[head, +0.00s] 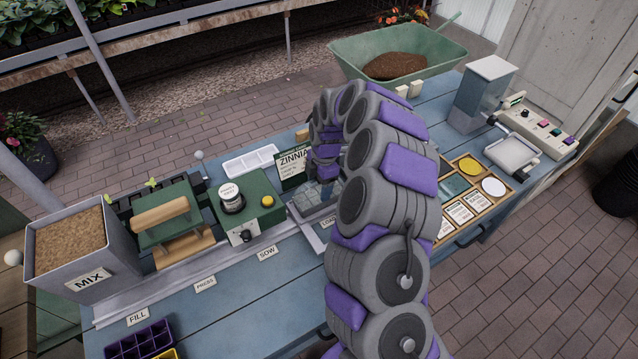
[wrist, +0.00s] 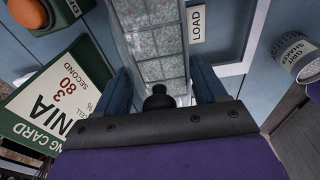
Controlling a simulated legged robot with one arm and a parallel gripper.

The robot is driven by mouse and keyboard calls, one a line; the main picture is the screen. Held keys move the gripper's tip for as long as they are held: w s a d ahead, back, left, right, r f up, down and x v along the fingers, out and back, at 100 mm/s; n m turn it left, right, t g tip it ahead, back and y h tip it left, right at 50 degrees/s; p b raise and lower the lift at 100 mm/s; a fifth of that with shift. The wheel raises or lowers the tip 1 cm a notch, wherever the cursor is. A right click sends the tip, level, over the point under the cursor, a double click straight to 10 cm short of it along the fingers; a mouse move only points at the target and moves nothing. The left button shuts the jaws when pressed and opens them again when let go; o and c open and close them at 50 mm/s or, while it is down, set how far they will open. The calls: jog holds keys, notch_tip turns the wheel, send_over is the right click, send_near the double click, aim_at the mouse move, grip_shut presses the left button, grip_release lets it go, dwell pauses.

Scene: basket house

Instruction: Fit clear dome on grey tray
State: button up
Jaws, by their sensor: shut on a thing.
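The clear dome (wrist: 158,45) has a black knob (wrist: 158,98) and lies between the blue fingers of my gripper (wrist: 162,88) in the wrist view. My gripper is shut on it. Speckled cells of the grey tray (wrist: 165,68) show through or below the dome. In the head view the dome and tray (head: 318,197) overlap at the LOAD spot, under my gripper (head: 324,178). My arm hides much of them. I cannot tell whether the dome's rim touches the tray.
A ZINNIA card (head: 293,165) stands close behind the gripper. A green sowing box (head: 245,210) with a yellow button is to the left. A wooden holder with discs (head: 468,166) is to the right. The bench front (head: 230,310) has bare space.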

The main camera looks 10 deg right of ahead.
jog(key=o, duration=1.2)
jog(key=shift+r+p, duration=1.05)
jog(key=shift+r, duration=3)
